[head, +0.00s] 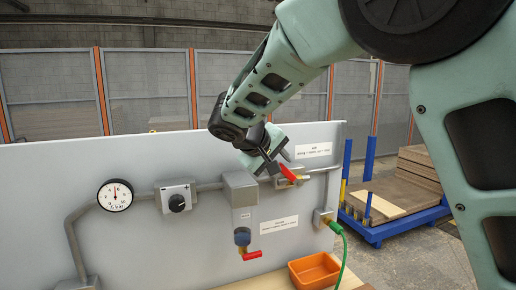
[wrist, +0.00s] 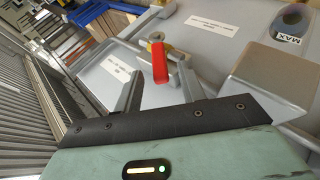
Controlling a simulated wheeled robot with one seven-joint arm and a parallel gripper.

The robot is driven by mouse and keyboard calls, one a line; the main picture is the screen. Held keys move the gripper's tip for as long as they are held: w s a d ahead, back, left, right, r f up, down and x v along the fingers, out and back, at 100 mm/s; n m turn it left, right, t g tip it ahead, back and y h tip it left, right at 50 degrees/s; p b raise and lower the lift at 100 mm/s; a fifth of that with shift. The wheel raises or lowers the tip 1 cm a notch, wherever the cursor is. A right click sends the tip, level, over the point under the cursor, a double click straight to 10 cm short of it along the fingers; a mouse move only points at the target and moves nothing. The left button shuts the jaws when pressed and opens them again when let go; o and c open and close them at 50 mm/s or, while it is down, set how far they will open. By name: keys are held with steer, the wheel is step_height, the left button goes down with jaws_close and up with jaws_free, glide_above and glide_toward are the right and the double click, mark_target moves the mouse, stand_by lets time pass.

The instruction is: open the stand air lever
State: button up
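The stand air lever is a red handle (head: 288,172) on a brass valve in the upper pipe, below a white label. In the wrist view the red lever (wrist: 160,64) stands between the two fingers, crosswise to the pipe. My gripper (head: 272,165) is at this lever, in front of the grey panel. In the wrist view my gripper (wrist: 158,78) is open, with a gap visible on both sides of the lever. Whether a finger touches it cannot be told. The arm hides part of the panel's top edge.
A second red lever (head: 252,255) sits lower, under the grey filter box (head: 240,190). A gauge (head: 115,195) and a black knob (head: 177,202) are to the left. An orange bin (head: 315,270) and green hose (head: 342,250) are lower right. A blue pallet cart (head: 385,228) stands behind.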

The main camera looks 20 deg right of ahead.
steer(key=b+v, duration=0.2)
steer(key=v, duration=1.1)
